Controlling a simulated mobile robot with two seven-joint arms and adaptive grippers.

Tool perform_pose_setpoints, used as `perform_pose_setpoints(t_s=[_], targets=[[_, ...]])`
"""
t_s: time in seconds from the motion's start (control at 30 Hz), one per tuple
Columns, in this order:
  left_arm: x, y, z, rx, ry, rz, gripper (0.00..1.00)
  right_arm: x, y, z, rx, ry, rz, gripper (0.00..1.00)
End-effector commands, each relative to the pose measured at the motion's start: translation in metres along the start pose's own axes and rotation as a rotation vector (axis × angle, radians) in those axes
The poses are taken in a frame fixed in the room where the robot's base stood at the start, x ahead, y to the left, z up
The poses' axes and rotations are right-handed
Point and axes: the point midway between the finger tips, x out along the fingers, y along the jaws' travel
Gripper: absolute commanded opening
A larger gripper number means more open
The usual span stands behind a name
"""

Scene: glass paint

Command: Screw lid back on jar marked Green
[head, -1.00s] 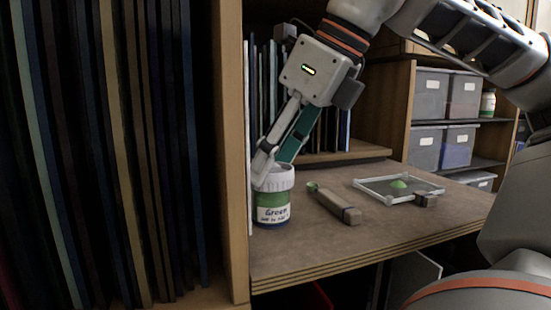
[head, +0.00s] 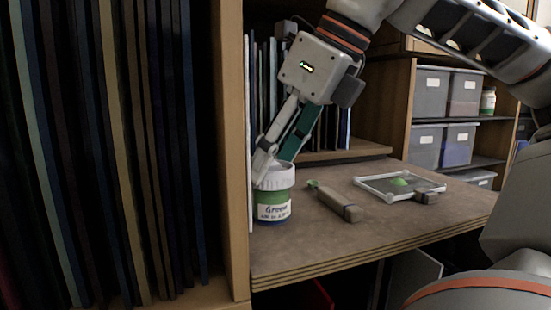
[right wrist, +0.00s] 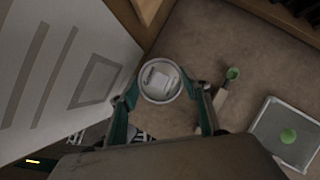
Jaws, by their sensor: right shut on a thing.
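The jar marked Green (head: 272,207) stands upright at the left end of the wooden worktop, with green contents and a handwritten white label. A ribbed white lid (head: 274,177) sits on its mouth; whether its thread is fully engaged I cannot tell. My right gripper (head: 266,160) comes down at a slant from above and is shut on the lid. In the right wrist view the lid (right wrist: 160,80) shows as a pale round top between the fingertips. My left gripper is in neither view.
A green-tipped tool (head: 335,203) lies right of the jar. Upright sheets and a wooden divider (head: 235,150) stand close left of the jar. The front right of the worktop is clear.

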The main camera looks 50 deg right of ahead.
Motion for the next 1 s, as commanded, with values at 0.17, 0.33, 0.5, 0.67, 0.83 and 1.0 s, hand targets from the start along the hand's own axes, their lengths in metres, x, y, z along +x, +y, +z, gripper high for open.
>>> perform_pose_setpoints(t_s=[0.17,0.33,0.5,0.67,0.83,1.0], targets=[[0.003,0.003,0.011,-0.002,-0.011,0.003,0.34,0.003,0.0,-0.001,0.06,0.005,-0.037,0.3],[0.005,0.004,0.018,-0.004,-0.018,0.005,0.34,0.004,0.001,-0.001,0.12,0.006,-0.071,0.3],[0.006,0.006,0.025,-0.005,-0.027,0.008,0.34,0.004,0.002,-0.001,0.181,0.008,-0.105,0.3],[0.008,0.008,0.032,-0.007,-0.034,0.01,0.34,0.004,0.002,-0.002,0.239,0.009,-0.139,0.3],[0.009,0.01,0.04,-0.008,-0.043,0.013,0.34,0.005,0.003,-0.001,0.303,0.01,-0.175,0.3],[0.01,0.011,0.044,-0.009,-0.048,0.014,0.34,0.004,0.003,-0.001,0.35,0.009,-0.201,0.3]])
